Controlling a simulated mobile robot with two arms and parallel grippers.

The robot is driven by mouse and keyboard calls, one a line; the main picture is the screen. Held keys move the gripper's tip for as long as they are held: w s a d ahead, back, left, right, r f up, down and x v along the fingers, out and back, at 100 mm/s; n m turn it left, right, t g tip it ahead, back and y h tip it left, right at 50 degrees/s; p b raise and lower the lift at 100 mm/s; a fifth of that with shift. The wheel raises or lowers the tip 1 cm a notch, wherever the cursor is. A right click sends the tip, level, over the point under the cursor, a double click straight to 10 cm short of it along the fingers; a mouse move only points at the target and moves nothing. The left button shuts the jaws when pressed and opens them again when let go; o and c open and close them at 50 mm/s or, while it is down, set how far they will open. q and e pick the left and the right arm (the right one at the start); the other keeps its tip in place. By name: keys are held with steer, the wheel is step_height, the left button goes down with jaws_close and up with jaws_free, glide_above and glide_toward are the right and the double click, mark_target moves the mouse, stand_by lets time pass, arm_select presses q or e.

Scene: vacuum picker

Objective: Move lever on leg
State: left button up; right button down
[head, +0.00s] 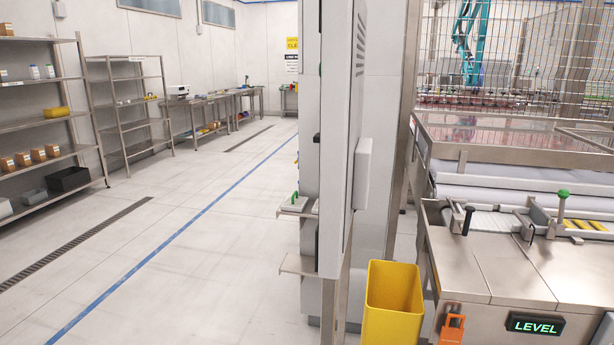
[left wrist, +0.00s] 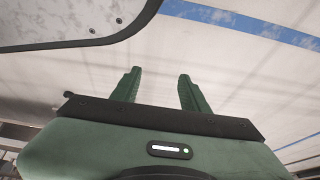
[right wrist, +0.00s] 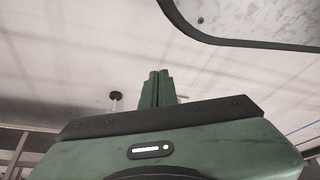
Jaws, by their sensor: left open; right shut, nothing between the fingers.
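An orange lever-like part (head: 452,329) sits low at the left front corner of the steel machine (head: 490,270), partly cut off by the bottom edge of the head view. I cannot tell how it is mounted. A black-knobbed handle (head: 467,220) and a green-knobbed handle (head: 562,205) stand on top of the machine. My left gripper (left wrist: 158,85) is open and empty in the left wrist view. My right gripper (right wrist: 157,74) is shut with nothing in it in the right wrist view. Neither gripper shows in the head view, and neither touches anything.
A yellow bin (head: 393,305) stands just left of the machine. A lit green LEVEL sign (head: 535,324) is on its front. A tall grey cabinet (head: 335,140) rises behind the bin. Steel shelves (head: 40,125) line the left wall. The floor on the left is clear.

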arm_select(q)
steer(key=s+a+g+y+p, duration=0.1)
steer(key=s+a+g+p, duration=0.2)
steer(key=s, duration=1)
steer(key=shift+s+a+g, duration=0.25)
steer(key=shift+s+g, duration=0.1)
steer(key=shift+g, duration=0.15)
arm_select(e)
steer(key=s+d+g+h, duration=0.1)
steer(key=s+d+g, duration=0.2)
steer(key=s, duration=1)
steer(key=shift+s+d+g, duration=0.25)
steer(key=shift+s+g, duration=0.1)
steer(key=shift+g, duration=0.15)
